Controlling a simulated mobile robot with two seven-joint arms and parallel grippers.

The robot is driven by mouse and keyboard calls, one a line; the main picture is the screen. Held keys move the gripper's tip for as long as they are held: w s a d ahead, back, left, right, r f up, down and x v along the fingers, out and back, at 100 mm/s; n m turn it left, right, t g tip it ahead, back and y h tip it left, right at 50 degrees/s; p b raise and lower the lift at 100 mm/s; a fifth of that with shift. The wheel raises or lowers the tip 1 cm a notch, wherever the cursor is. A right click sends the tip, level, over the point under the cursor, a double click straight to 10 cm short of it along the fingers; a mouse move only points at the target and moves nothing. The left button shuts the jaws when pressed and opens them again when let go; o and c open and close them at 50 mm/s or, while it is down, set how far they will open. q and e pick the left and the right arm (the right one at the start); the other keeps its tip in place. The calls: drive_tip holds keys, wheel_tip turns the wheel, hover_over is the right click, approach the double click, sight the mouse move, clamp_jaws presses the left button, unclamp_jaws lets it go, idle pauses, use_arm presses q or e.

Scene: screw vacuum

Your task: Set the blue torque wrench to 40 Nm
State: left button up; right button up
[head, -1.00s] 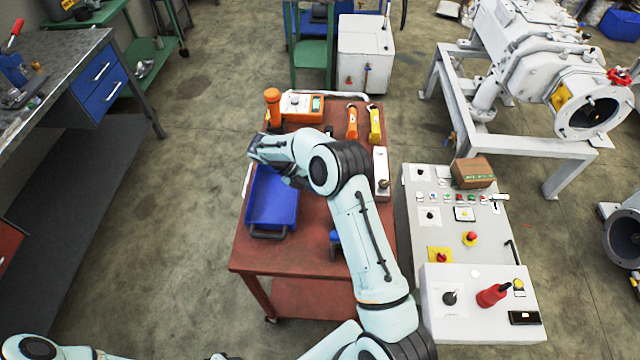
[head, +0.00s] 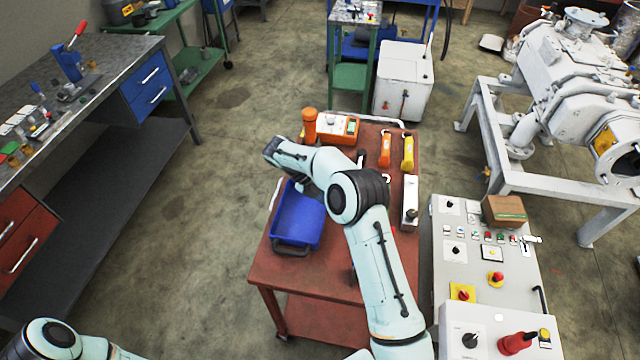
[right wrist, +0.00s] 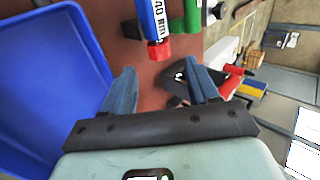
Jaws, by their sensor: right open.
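The blue torque wrench (right wrist: 154,18) shows at the top of the right wrist view, with a red end and a white label that seems to read 40 Nm. A green tool (right wrist: 192,16) lies beside it. My right gripper (right wrist: 160,82) is open and empty, its fingertips short of the wrench's red end. In the head view my right arm covers most of the wrench and the gripper's fingers. The left arm shows only at the lower left of the head view, its gripper out of frame.
A blue tray (head: 297,225) sits on the red table (head: 330,272), left of my right arm. An orange tool (head: 385,150), a yellow tool (head: 408,153) and an orange-cased device (head: 338,127) lie at the back. A grey control panel (head: 470,265) stands to the right.

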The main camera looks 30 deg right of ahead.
drive_tip(key=v, duration=0.7)
drive_tip(key=shift+w+a+r, duration=0.15)
drive_tip(key=shift+a+r, duration=0.05)
drive_tip(key=shift+a, duration=0.05)
